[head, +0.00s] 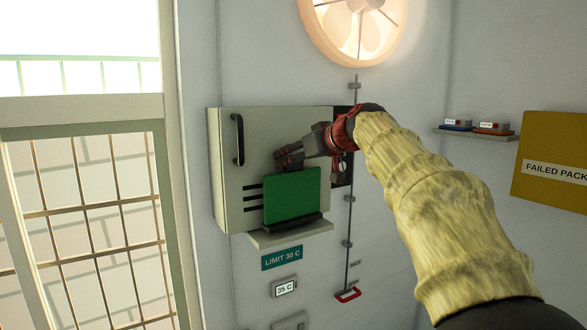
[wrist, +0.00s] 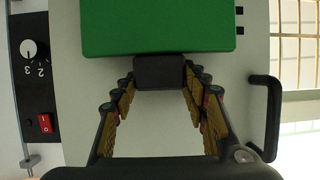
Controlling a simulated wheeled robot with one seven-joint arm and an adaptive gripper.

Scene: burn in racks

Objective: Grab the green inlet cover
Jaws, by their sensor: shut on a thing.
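The green inlet cover (head: 293,199) is a flat green panel against the front of the pale cabinet (head: 229,195), its lower edge at a dark strip on a small ledge. In the wrist view the green cover (wrist: 158,27) fills the top, with a dark block-shaped tab (wrist: 159,73) at its edge. My gripper (head: 284,160) is at the cover's top edge in the head view. In the wrist view my gripper's fingers (wrist: 158,78) are shut on the tab from both sides. The tab is hidden by the fingers in the head view.
The cabinet has a black handle (head: 238,140) and dark slots. A dial and red switch panel (wrist: 35,75) is beside it. A round fan (head: 357,25) glows above. A small shelf (head: 476,134) and a yellow "FAILED PACK" box (head: 553,160) are at right. A barred window (head: 85,220) is at left.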

